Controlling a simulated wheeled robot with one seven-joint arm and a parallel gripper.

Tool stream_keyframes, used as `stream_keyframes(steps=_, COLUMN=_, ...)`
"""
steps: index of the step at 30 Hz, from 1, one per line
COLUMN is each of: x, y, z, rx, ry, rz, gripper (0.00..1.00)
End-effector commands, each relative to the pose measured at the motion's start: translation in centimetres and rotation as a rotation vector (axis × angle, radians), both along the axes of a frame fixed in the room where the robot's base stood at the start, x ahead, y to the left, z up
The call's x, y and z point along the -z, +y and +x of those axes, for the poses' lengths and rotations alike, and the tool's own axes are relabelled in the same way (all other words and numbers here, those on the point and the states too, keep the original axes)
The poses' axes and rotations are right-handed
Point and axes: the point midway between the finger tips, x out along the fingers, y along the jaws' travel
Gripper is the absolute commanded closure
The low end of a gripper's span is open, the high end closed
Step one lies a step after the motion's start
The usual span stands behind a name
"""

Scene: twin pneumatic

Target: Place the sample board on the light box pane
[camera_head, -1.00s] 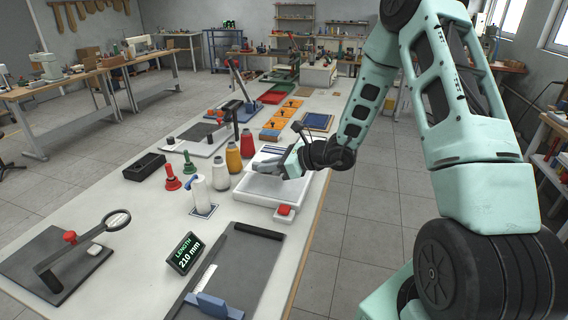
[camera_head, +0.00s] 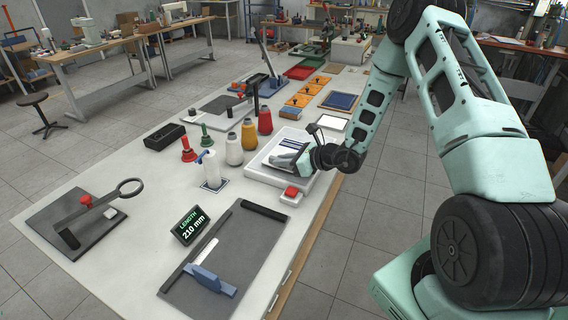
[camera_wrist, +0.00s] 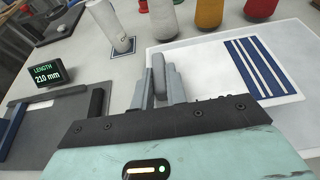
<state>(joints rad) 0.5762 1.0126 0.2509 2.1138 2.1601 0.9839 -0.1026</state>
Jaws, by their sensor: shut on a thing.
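The light box (camera_head: 256,177) is a low white box at the right edge of the table, with a red button (camera_head: 291,191) on its front corner. The sample board, pale with dark blue stripes (camera_wrist: 262,67), shows over the pane right of my fingers in the wrist view. My gripper (camera_head: 291,157) is low over the box. In the wrist view my fingers (camera_wrist: 156,88) are shut with a grey upright piece between them, seemingly the board's grip. The gripper hides the near part of the box. I cannot tell whether the board touches the pane.
Spools (camera_head: 249,134), a white cylinder (camera_head: 212,170) and red and green bell-shaped items (camera_head: 188,150) stand left of the box. A length display (camera_head: 190,223) and a measuring plate (camera_head: 228,256) lie nearer. Orange plates (camera_head: 298,100) and a blue tray (camera_head: 341,101) lie beyond.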

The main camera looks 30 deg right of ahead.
Motion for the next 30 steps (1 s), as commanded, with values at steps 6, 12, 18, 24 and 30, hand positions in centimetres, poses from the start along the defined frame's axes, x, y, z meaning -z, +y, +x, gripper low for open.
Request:
stream_keyframes(steps=6, x=1.9, y=0.0, z=0.0, rx=0.000, ry=-0.001, rz=-0.001, gripper=1.00)
stream_keyframes(steps=12, x=2.0, y=0.0, z=0.0, rx=0.000, ry=-0.002, rz=-0.001, gripper=1.00)
stream_keyframes(steps=18, x=2.4, y=0.0, z=0.0, rx=0.000, ry=-0.001, rz=-0.001, gripper=0.83)
stream_keyframes(steps=24, x=2.3, y=0.0, z=0.0, rx=0.000, ry=-0.001, rz=-0.001, gripper=0.64)
stream_keyframes(steps=30, x=2.0, y=0.0, z=0.0, rx=0.000, ry=-0.001, rz=-0.001, gripper=0.64)
